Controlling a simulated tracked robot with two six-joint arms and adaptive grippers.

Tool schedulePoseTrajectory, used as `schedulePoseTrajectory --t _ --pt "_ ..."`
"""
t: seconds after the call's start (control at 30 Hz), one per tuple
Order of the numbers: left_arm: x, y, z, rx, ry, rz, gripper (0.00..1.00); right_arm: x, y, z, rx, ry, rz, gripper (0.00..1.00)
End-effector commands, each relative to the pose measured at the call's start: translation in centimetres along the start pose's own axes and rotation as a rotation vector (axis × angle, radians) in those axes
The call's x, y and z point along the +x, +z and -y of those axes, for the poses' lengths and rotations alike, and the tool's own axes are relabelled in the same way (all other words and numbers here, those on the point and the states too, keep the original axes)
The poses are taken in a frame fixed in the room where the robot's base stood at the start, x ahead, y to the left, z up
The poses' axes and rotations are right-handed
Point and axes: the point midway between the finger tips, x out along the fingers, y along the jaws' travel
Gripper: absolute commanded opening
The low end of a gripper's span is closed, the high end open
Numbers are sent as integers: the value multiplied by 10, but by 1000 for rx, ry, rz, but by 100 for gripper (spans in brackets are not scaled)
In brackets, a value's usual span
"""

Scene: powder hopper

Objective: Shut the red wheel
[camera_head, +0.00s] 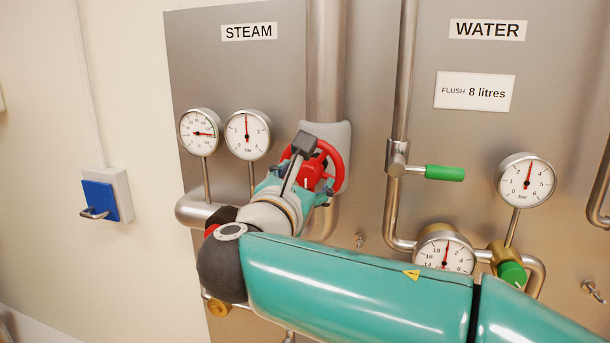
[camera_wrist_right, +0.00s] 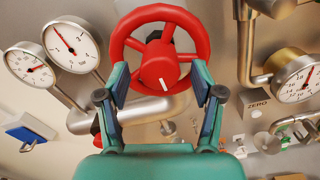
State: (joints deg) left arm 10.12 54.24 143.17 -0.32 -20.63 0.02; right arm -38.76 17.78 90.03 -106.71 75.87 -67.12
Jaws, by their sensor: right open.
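The red wheel (camera_head: 339,160) is mounted on the steam pipe under the STEAM label, partly hidden behind my right arm in the head view. In the right wrist view the red wheel (camera_wrist_right: 128,28) shows its rim, spokes and a hub with a white mark at its lower edge. My right gripper (camera_head: 300,178) is at the wheel. In the wrist view my right gripper (camera_wrist_right: 160,82) is open, with one finger on each side of the hub, overlapping the lower rim. I cannot tell whether the fingers touch the wheel. My left gripper is not in view.
Two steam gauges (camera_head: 247,135) stand left of the wheel. A green-handled water valve (camera_head: 444,173) sticks out to the right. A water gauge (camera_head: 526,180) and a flush meter (camera_head: 444,250) are farther right. A blue switch (camera_head: 101,200) is on the left wall.

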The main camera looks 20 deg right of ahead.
Motion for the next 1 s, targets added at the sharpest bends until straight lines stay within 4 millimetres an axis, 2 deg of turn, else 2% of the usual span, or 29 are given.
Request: schedulePoseTrajectory --t 0.23,0.27,0.6,1.0 --pt "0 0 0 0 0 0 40 1 0 0 0 0 0 67" --pt "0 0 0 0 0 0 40 1 0 0 0 0 0 63" --pt "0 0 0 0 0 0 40 1 0 1 1 -1 0 7" --pt "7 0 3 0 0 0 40 1 -2 1 62 -2 1 7"
